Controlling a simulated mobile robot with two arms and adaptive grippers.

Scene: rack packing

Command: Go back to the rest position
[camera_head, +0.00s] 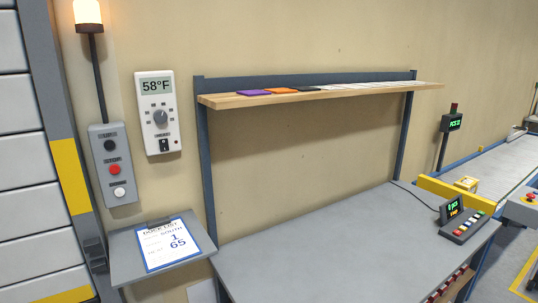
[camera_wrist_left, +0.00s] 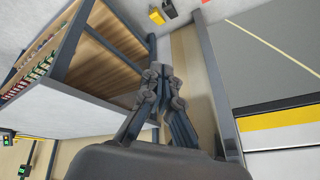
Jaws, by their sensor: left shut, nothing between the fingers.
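My left gripper (camera_wrist_left: 160,74) shows in the left wrist view, in the middle of the picture. Its two dark grey fingers are together at the tips, and nothing is held between them. In that view it is in open air, with a blue-grey post and a tan wall strip behind it. Neither gripper shows in the head view, and my right gripper is in no view.
The grey workbench (camera_head: 320,252) is mostly clear, with a button console (camera_head: 468,225) at its right. A wooden shelf (camera_head: 330,92) with flat coloured pieces spans above. A clipboard (camera_head: 166,244) lies on a side ledge; a conveyor (camera_head: 505,160) runs at right.

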